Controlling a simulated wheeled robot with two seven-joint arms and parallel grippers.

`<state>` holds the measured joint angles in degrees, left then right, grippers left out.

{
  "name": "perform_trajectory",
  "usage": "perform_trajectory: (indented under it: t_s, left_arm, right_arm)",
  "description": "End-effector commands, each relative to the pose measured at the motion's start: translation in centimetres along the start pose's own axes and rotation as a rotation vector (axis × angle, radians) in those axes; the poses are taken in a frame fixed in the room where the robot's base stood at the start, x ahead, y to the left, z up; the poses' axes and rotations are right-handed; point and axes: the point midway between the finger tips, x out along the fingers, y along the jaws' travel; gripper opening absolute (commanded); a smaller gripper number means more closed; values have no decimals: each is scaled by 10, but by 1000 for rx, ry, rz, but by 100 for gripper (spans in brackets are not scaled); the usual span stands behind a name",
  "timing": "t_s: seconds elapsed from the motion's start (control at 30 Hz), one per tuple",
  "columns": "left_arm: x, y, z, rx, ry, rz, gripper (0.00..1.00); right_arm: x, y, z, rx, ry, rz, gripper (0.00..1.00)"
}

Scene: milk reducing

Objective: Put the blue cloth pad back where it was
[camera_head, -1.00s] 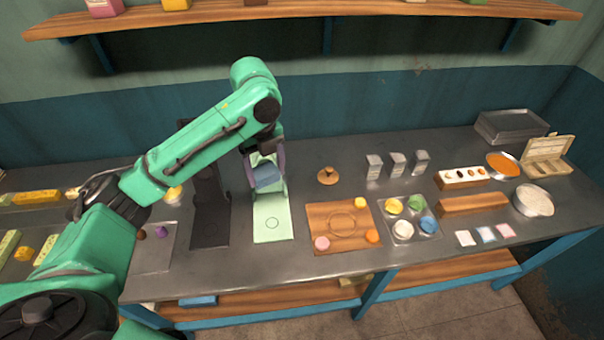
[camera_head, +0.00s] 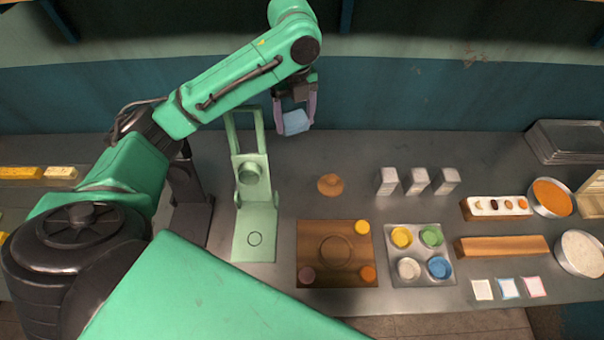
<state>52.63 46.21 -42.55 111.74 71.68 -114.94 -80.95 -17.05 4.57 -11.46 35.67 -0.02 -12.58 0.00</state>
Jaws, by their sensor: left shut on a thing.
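My left gripper (camera_head: 295,112) is shut on a light blue cloth pad (camera_head: 295,123). It holds the pad in the air to the right of the top of a pale green stand (camera_head: 254,222), in front of the blue wall. The pad looks clear of the stand and of the counter. The stand has an upright frame with a round part and a flat base marked with a circle. My right gripper is not in view.
On the counter (camera_head: 345,150) are a wooden board (camera_head: 310,240), a tray of coloured cups (camera_head: 421,273), small grey blocks (camera_head: 418,181) and three square cards (camera_head: 508,288). A dark stand (camera_head: 190,205) is left of the green one. The counter behind the wooden knob (camera_head: 330,185) is bare.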

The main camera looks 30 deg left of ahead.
Motion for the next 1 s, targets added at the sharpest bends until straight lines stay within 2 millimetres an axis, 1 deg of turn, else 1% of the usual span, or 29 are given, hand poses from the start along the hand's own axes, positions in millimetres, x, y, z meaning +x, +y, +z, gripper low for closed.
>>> perform_trajectory:
  t_s: [0.03, 0.2, 0.27, 0.3, 0.37, 0.47, 0.53, 0.57, 0.6, 0.63, 0.67, 0.7, 0.9, 1.0]
  left_arm:
    - [19, 0, -1, 1, 4, 4, 24]
    - [46, 0, -1, 1, 3, 3, 24]
    - [54, 0, -1, 1, 3, 3, 24]
    - [62, 0, -1, 1, 2, 2, 24]
    - [67, 0, 0, 1, 2, 2, 24]
    - [72, 0, -1, 1, 3, 3, 24]
    - [84, 0, -2, 2, 6, 4, 24]
    - [92, 0, -2, 2, 9, 5, 24]
    - [104, 1, -3, 1, 10, 7, 24]
    - [108, 2, -2, -1, 8, 8, 24]
    - [117, 2, -2, -1, 8, 10, 24]
    - [130, 3, -2, 0, 7, 11, 24]
    - [193, 2, -2, 0, 6, 7, 24]
    - [214, 2, -1, 0, 3, 5, 24]
  right_arm:
    - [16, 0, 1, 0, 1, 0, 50]
    - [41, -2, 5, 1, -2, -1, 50]
    - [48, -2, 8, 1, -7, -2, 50]
    - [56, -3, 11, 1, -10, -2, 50]
    - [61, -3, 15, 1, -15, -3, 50]
    - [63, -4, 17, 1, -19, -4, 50]
    - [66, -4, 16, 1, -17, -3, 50]
    - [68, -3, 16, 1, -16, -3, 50]
    - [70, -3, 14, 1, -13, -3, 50]
    - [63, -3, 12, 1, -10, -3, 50]
    - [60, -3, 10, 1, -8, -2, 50]
    - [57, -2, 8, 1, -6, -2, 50]
    - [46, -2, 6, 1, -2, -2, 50]
    - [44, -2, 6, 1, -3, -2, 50]
